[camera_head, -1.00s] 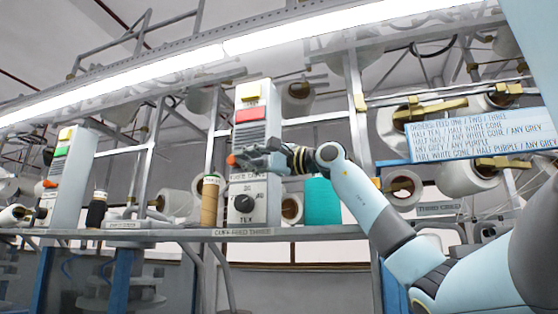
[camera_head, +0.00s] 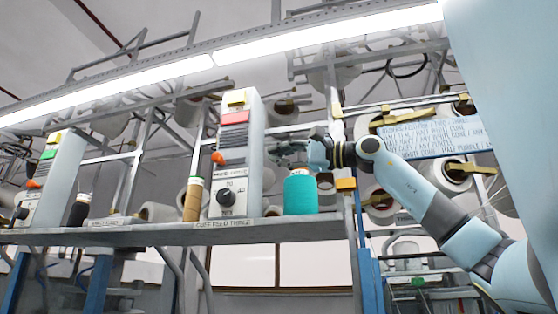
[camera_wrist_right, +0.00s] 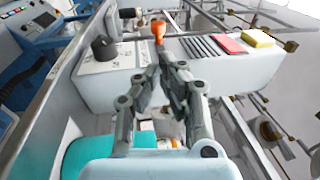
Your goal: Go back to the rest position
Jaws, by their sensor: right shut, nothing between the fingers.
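My right gripper (camera_head: 276,152) is shut and empty, just right of the pale control box (camera_head: 256,175) and above the teal yarn cone (camera_head: 300,196). In the right wrist view its closed fingers (camera_wrist_right: 162,66) point toward the box (camera_wrist_right: 127,80) and its orange knob (camera_wrist_right: 158,31). There appears to be a gap between fingertips and knob. The box carries a yellow button (camera_head: 236,98), a red button (camera_head: 235,118), the orange knob (camera_head: 218,158) and a black dial (camera_head: 226,198). My left gripper is in neither view.
The boxes and cones stand on a grey shelf (camera_head: 120,235). A tan cone (camera_head: 192,200) stands left of the box, and a second control box (camera_head: 55,180) is at far left. A blue-white sign (camera_head: 430,138) and metal bars are behind my right arm.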

